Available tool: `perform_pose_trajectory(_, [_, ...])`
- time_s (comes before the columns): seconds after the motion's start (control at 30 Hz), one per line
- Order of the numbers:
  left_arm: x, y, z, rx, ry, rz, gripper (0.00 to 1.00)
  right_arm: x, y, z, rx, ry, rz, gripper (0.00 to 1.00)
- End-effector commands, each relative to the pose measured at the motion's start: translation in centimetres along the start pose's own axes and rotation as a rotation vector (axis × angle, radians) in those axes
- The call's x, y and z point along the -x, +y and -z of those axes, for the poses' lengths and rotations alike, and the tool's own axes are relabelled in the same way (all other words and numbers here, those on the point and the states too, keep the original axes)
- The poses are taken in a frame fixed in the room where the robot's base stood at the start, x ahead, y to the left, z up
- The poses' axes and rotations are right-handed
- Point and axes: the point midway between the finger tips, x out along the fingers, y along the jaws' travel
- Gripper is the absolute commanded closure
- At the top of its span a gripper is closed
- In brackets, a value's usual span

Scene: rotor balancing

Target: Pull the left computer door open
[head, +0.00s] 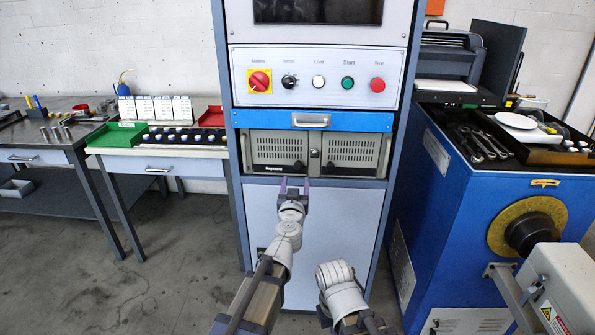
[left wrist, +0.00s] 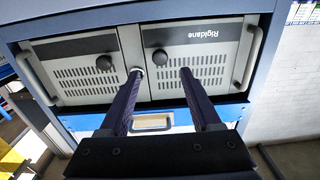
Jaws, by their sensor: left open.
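The computer has two grey vented doors, both shut, in the cabinet below a blue drawer. The left door (head: 276,148) carries a dark knob (head: 298,166) at its lower right corner. In the left wrist view the picture is upside down, so the left door (left wrist: 205,65) is on the right, with its knob (left wrist: 160,60). My left gripper (head: 295,183) is open and empty, just below and in front of that knob. In the wrist view its fingertips (left wrist: 160,74) lie either side of the knob; contact cannot be told.
The right door (head: 352,151) has its own knob (head: 331,167). The blue drawer (head: 340,120) with a handle is just above the doors, under a control panel (head: 318,78). A blue machine (head: 465,215) stands close at the right. Floor at the left is clear.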

Motion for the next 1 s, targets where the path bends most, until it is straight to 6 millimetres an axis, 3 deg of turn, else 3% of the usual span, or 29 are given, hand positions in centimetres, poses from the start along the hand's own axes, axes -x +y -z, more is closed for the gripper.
perform_pose_trajectory(0.53, [-7.2,0.0,0.0,0.001,0.000,-0.001,0.36,0.0,0.0,0.0,0.000,0.000,0.000,1.00])
perform_pose_trajectory(0.87, [-7.5,0.0,0.0,0.001,0.000,-0.002,0.37,0.0,0.0,0.0,0.000,0.000,0.000,1.00])
perform_pose_trajectory(1.0, [-7.5,0.0,0.0,0.001,0.000,-0.002,0.53,0.0,0.0,0.0,0.000,0.000,0.000,1.00])
